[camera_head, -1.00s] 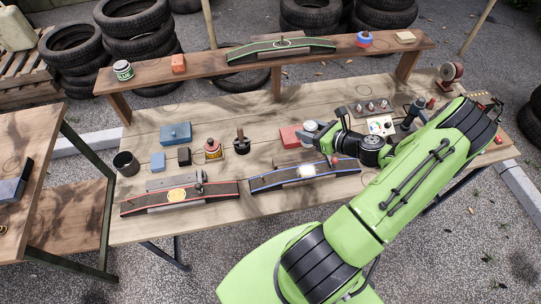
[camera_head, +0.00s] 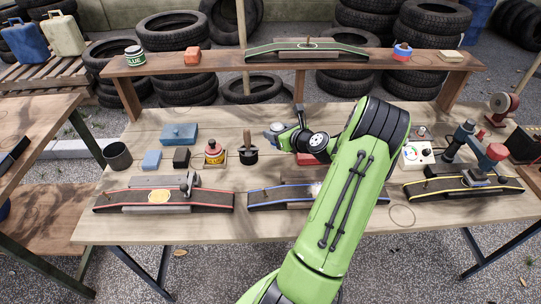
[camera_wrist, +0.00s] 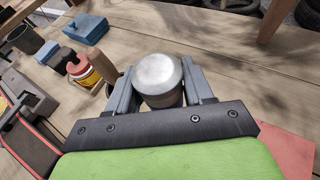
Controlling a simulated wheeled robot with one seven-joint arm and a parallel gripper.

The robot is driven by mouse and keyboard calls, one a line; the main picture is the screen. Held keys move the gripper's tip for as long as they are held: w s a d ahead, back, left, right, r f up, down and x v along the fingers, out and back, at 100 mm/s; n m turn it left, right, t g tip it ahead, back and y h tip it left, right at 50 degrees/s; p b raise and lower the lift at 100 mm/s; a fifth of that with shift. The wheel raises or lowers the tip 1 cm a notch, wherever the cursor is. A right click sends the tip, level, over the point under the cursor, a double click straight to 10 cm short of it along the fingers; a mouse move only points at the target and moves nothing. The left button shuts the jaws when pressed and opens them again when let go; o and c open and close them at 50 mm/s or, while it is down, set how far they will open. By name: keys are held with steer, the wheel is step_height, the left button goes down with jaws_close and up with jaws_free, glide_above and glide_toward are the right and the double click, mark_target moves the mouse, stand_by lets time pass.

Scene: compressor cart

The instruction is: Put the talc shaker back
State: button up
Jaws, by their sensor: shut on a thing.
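The talc shaker, a pale cylinder with a rounded silver-grey top, sits upright between the fingers of my gripper (camera_wrist: 160,90) in the wrist view (camera_wrist: 158,72). My gripper is shut on its sides. My arm covers part of the bench there. I cannot tell how far the shaker's base is above the wood.
A glue tin (camera_head: 134,55) stands on the raised shelf (camera_head: 225,65). A red-and-yellow tin (camera_head: 214,153) and blue box (camera_head: 179,134) stand left. A red block (camera_head: 310,159) lies beside my gripper. A drawn ring (camera_head: 402,216) marks bare wood at the front right.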

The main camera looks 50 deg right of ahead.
step_height(320, 180, down, 6)
steer(key=shift+r+b, duration=0.25)
steer(key=shift+b, duration=0.6)
steer(key=shift+r, duration=0.15)
steer(key=o, duration=1.1)
